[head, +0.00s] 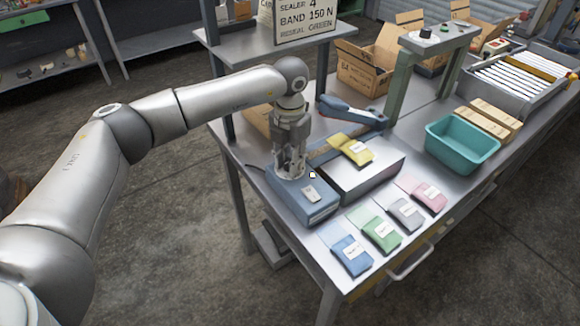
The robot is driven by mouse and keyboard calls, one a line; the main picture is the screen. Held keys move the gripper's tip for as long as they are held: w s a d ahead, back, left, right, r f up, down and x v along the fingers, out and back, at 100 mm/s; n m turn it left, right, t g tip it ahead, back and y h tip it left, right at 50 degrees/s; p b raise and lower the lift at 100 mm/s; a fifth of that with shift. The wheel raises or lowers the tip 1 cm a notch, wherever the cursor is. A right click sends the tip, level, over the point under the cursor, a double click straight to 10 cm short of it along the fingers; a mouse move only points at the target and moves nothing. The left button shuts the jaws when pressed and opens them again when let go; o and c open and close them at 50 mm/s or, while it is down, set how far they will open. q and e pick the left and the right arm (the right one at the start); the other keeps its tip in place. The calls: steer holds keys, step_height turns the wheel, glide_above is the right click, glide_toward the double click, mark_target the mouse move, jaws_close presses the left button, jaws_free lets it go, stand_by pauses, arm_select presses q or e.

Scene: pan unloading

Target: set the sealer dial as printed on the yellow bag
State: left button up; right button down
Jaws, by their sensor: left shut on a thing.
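The blue sealer (315,208) sits at the left front of the metal table, with its blue lever arm (352,112) raised behind it. My left gripper (289,172) points straight down onto the left top of the sealer and is shut on the dial, which its fingers mostly hide. I cannot read the dial's setting. The yellow bag (362,154) lies at the sealer's right, on a pale raised surface (375,178). It carries a white label (357,151) too small to read. My right gripper is not in view.
Blue (351,259), green (384,237), grey (408,215) and pink (432,198) bags lie along the table's front. A teal bin (462,147) stands to the right. A sign (305,20) above reads "SEALER 4" and "BAND 150 N". A green-legged stand (399,75) rises behind.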

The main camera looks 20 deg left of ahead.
arm_select(q)
steer(key=m+b, duration=0.2)
steer(key=m, duration=0.1)
steer(key=shift+f+m+b, duration=0.15)
steer(key=shift+m+b, duration=0.25)
steer(key=m+b, duration=0.1)
steer(key=m, duration=0.1)
steer(key=shift+m+b, duration=0.35)
steer(key=shift+m, duration=0.05)
steer(key=m+b, duration=0.1)
steer(key=m, duration=0.2)
steer(key=shift+r+m+b, duration=0.2)
steer(key=shift+m+b, duration=0.45)
steer(key=shift+m, duration=0.65)
steer(key=o, duration=1)
steer(key=shift+o, duration=0.2)
